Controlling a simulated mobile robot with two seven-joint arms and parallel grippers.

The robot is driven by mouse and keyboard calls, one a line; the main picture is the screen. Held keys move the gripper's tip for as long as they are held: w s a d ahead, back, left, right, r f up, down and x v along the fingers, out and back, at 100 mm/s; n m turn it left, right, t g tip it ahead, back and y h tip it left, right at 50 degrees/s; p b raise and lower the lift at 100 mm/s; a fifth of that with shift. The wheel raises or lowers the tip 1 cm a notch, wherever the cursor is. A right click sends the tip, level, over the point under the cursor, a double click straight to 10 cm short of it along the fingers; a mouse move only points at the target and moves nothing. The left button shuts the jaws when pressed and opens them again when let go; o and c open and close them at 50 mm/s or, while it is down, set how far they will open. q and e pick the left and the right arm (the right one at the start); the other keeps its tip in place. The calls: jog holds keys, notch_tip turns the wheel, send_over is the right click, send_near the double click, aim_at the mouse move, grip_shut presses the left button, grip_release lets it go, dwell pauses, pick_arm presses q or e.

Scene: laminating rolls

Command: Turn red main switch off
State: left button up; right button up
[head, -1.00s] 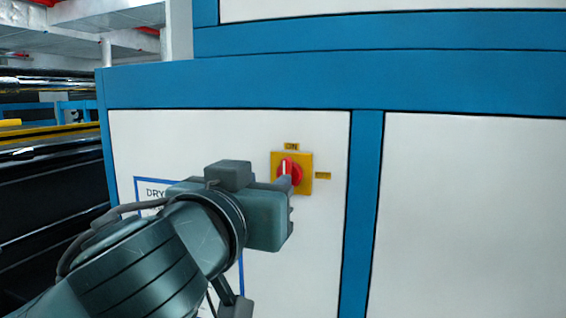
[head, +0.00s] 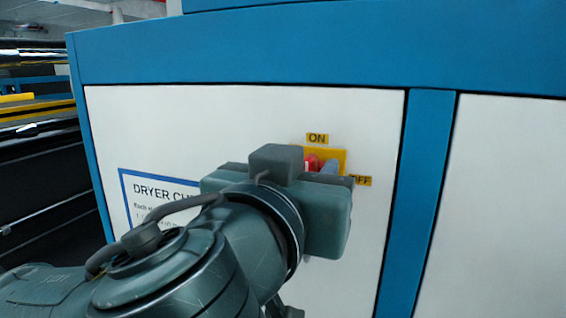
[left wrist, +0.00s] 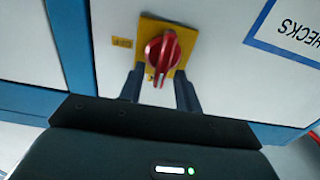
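The red main switch (head: 311,162) is a round knob with a raised handle on a yellow plate (head: 339,156), mostly hidden behind my left gripper (head: 328,168) in the head view. An ON label (head: 317,138) is above it and an OFF label (head: 361,180) to its right. In the left wrist view the red handle (left wrist: 162,54) shows in full, upside down, pointing down, with the OFF label (left wrist: 121,43) at left. My left gripper (left wrist: 159,74) is open, its fingers on either side of the handle's lower end. Contact cannot be told. My right gripper is not in view.
The switch is on a white panel (head: 240,115) in a blue frame (head: 417,190). A blue-bordered dryer sign (head: 150,190) is left of it, partly covered by my left arm. Dark machinery with yellow rails (head: 35,110) stands at far left. The panel face is otherwise flat.

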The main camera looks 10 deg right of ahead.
pick_arm(q)
jog(key=shift+s, duration=0.1)
jog(key=shift+c, duration=0.3)
grip_shut()
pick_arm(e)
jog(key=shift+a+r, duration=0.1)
